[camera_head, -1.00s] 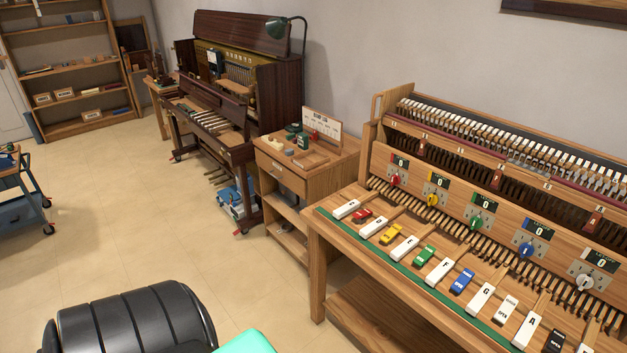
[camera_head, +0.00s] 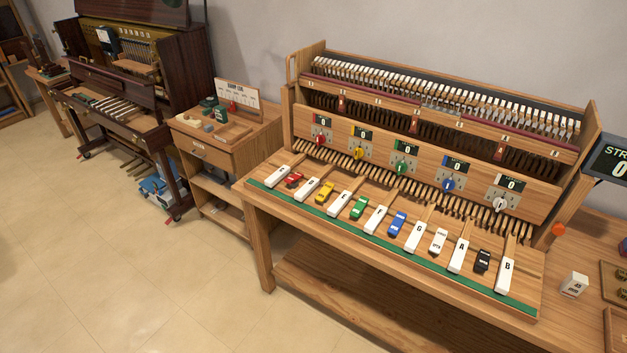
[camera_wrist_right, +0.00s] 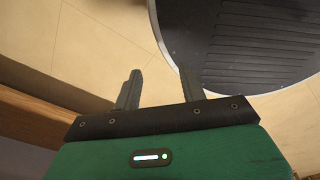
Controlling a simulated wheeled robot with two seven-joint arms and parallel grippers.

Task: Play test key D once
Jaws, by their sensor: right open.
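The piano test bench (camera_head: 395,290) stands at the right in the head view, with a row of white lettered keys and coloured blocks between them. The D key (camera_head: 307,189) is the second white key from the left, between the red block (camera_head: 294,180) and the yellow block (camera_head: 324,192). Its letter is small and hard to read. My right gripper (camera_wrist_right: 158,88) shows only in the right wrist view. Its two fingers are apart and empty, over the floor, with no keys in that view. My left gripper is not in view.
Counter panels with coloured knobs, such as the yellow knob (camera_head: 358,153), rise behind the keys. A small cabinet (camera_head: 215,150) and an upright piano (camera_head: 120,100) stand to the left. A display (camera_head: 608,162) stands at the right. The floor (camera_head: 120,260) at front left is clear.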

